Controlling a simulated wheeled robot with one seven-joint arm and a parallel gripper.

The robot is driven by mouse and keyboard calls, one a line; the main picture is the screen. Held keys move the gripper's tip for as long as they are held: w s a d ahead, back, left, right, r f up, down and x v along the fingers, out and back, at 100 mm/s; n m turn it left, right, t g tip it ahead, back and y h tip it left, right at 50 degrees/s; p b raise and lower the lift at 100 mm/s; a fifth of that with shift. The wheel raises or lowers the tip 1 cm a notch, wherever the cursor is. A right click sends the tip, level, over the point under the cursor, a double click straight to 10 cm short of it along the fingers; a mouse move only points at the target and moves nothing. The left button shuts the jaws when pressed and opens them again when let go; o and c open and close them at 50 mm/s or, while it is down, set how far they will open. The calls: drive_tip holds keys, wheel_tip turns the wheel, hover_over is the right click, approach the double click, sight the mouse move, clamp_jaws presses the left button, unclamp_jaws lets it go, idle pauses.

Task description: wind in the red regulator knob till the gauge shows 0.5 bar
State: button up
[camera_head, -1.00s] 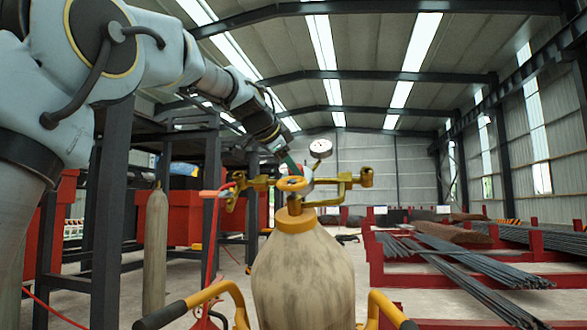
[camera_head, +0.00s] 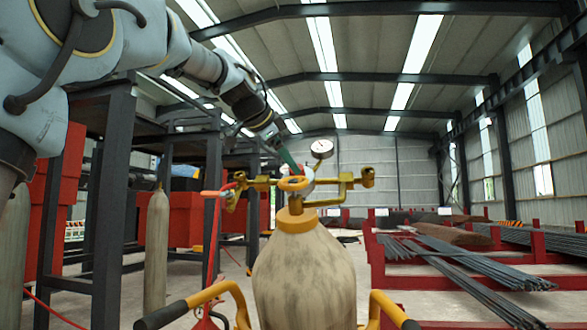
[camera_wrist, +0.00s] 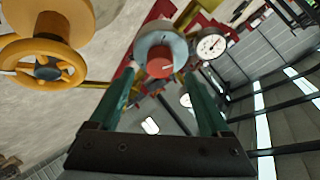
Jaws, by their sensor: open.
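The red regulator knob (camera_wrist: 160,63) sits on the front of a grey round regulator body (camera_wrist: 161,42) in the wrist view. My gripper (camera_wrist: 160,55) is open, its two green fingers on either side of the knob; I cannot tell whether they touch it. A white-faced gauge (camera_wrist: 211,44) is just right of the regulator, its scale too small to read. In the head view the gauge (camera_head: 321,149) stands above the brass fittings, and my gripper (camera_head: 287,160) reaches down behind the yellow valve handwheel (camera_head: 295,184). The knob is mostly hidden there.
The handwheel (camera_wrist: 45,62) is close on the left in the wrist view. The gas cylinder (camera_head: 303,275) stands between yellow trolley handles (camera_head: 212,293). A red hose (camera_head: 213,245) hangs from the left fitting. Rebar bundles (camera_head: 460,265) lie on red racks at right.

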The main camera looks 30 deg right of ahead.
drive_tip(key=v, duration=0.7)
drive_tip(key=shift+f, duration=0.1)
